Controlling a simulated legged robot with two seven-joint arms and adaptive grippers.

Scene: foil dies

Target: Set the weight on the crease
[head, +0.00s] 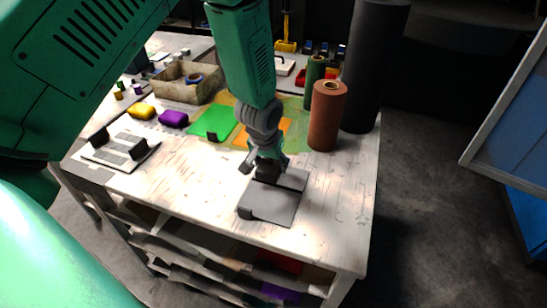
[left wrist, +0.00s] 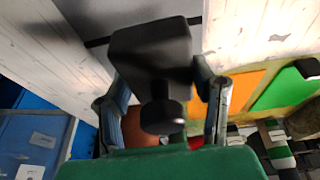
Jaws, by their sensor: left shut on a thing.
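My left gripper (head: 263,163) reaches down over the grey board (head: 282,207) near the table's front edge. It is shut on the weight (head: 268,173), a dark block with a round knob. The left wrist view shows the weight (left wrist: 150,50) with its knob between the two fingers (left wrist: 165,112). The weight is over the far part of the board, close to its surface; I cannot tell whether it touches. A line crosses the board; the gripper and weight hide part of it. A small dark block sits at the board's near left corner. My right gripper is not in view.
A brown roll (head: 326,118), a dark green roll (head: 313,88) and a tall black roll (head: 374,70) stand at right. Green (head: 213,121) and orange sheets lie behind. Yellow (head: 141,111) and purple (head: 173,119) lumps, a box (head: 160,90) and a pale plate (head: 112,146) are left.

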